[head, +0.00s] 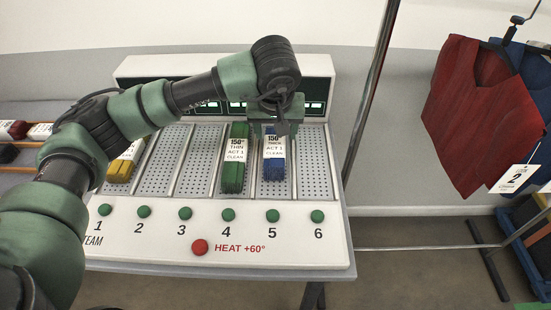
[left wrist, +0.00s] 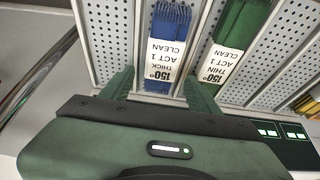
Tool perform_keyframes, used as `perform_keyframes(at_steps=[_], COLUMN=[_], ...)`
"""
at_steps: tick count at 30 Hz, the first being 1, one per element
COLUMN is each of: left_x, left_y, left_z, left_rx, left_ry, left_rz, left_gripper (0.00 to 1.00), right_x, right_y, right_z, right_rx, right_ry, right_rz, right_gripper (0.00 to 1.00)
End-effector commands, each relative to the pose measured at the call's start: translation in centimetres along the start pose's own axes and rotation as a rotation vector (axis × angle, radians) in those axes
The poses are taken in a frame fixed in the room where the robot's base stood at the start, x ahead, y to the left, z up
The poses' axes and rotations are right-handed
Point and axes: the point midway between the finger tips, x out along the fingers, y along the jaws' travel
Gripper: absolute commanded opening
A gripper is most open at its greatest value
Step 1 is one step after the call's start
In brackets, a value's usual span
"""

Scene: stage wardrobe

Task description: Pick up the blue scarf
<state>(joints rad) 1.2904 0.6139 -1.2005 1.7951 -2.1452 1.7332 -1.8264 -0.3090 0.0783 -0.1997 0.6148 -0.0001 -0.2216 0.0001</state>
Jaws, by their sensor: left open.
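The blue scarf (head: 274,172) lies folded in slot 5 of the steam panel, with a white tag reading "150° THICK ACT 1 CLEAN". It also shows in the left wrist view (left wrist: 171,18), between the fingers. My left gripper (head: 277,130) is over the far end of the blue scarf, fingers pointing down. In the left wrist view my left gripper (left wrist: 160,90) is open, one finger on each side of the scarf's tagged end. Whether the fingers touch the scarf is not clear. My right gripper is not in view.
A green scarf (head: 233,178) lies in slot 4, close beside the blue one. A yellow scarf (head: 122,166) is in slot 1. Green buttons and a red heat button (head: 200,247) line the panel's front (head: 160,228). A metal rack pole and a red garment (head: 478,110) stand at right.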

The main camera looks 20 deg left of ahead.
Motion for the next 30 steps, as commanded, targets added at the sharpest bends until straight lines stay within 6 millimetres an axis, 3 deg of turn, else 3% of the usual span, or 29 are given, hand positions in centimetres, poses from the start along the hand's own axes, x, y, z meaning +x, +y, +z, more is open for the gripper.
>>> perform_keyframes(at_steps=[1,4,21,30], left_x=[1.0,1.5,8.3,8.9], left_y=[0.0,0.0,-0.4,-0.3], left_z=[0.4,0.5,1.1,1.0], left_rx=[0.0,-0.001,-0.001,0.0], left_ry=[0.0,-0.001,-0.003,0.001], left_rz=[0.0,0.0,0.0,0.0], left_gripper=[0.61,0.61,0.61,0.61], right_x=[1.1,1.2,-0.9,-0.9], right_y=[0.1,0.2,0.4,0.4], right_z=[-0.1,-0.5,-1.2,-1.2], right_rx=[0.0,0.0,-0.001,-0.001], right_ry=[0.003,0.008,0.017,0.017], right_rz=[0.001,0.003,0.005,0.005], right_gripper=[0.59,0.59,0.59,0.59])
